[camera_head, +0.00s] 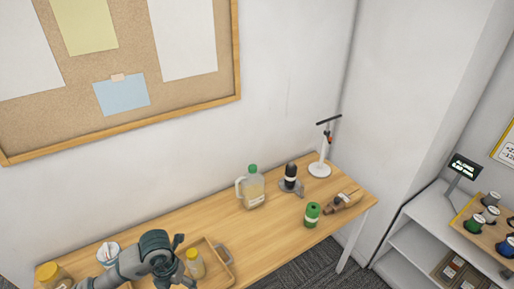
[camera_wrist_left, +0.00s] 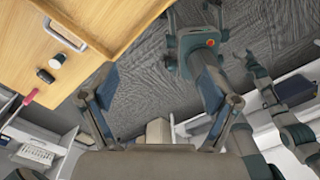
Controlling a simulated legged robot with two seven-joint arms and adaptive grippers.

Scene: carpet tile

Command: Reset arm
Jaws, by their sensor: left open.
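My left gripper (camera_head: 172,262) comes in from the lower left in the head view, over the near left part of the wooden table (camera_head: 285,222). It is beside a wooden tray (camera_head: 218,268) that holds a small yellow-lidded jar (camera_head: 195,266). In the left wrist view, the two fingers of my left gripper (camera_wrist_left: 157,92) stand wide apart with nothing between them; dark carpet shows beyond.
A white shelf (camera_head: 425,245) is at right. The table's middle is clear.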

